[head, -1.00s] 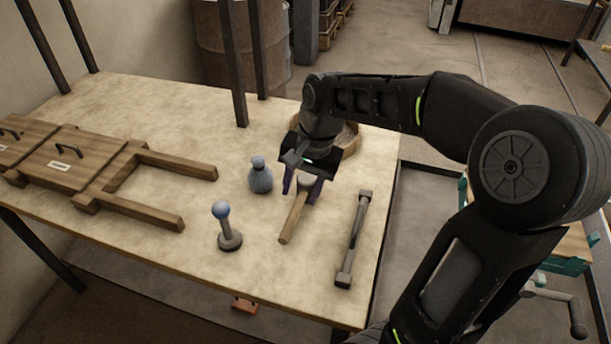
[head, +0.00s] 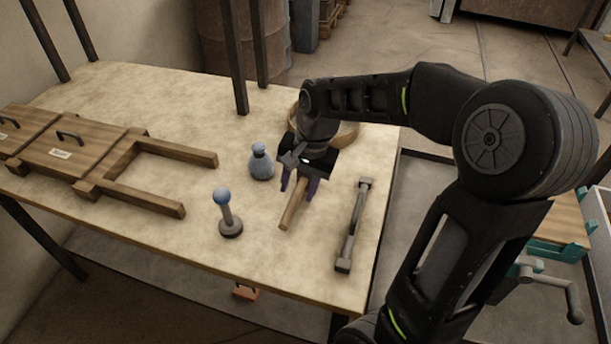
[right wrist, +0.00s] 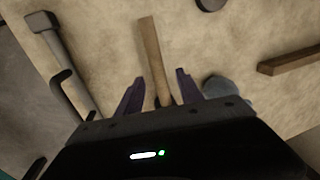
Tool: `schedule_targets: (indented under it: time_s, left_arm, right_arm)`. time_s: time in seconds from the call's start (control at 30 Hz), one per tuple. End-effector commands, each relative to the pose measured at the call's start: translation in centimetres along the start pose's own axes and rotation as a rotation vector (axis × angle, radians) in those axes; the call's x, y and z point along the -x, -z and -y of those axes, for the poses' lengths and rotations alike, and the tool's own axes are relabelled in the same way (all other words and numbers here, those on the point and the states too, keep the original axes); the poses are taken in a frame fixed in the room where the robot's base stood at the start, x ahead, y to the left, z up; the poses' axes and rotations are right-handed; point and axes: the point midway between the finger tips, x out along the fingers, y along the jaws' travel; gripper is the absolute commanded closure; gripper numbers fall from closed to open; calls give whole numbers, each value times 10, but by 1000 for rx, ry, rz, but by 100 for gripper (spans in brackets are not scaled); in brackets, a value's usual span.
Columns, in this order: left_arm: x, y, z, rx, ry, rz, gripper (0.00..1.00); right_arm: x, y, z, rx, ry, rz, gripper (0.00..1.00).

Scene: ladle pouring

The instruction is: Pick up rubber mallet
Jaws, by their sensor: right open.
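The rubber mallet lies on the table with its wooden handle (head: 293,207) pointing toward the table's front edge. Its head is hidden beneath my right gripper in the head view. My right gripper (head: 299,187) is open, pointing down, with one purple finger on each side of the mallet. In the right wrist view the handle (right wrist: 153,55) runs out between the two open fingers (right wrist: 158,88), with a gap on both sides. My left gripper is not in view.
A blue-knobbed stand (head: 228,216) is nearer the front. A grey metal bar tool (head: 354,226) lies to the right. A round wooden container (head: 346,134) is behind the gripper. A wooden frame (head: 150,198) lies left.

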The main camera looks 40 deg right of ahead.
Motion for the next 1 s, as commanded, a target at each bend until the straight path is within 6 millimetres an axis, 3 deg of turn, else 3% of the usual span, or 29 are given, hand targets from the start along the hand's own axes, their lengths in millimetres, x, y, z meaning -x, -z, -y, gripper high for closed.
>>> schedule_targets:
  time_s: [0.3,0.9,1.0]
  left_arm:
    - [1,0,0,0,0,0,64]
    - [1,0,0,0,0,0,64]
    - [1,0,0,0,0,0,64]
  right_arm:
    - [-41,-1,-2,-1,-3,3,56]
    - [-42,-1,-1,0,-1,1,56]
    - [-42,-1,-1,0,-1,1,62]
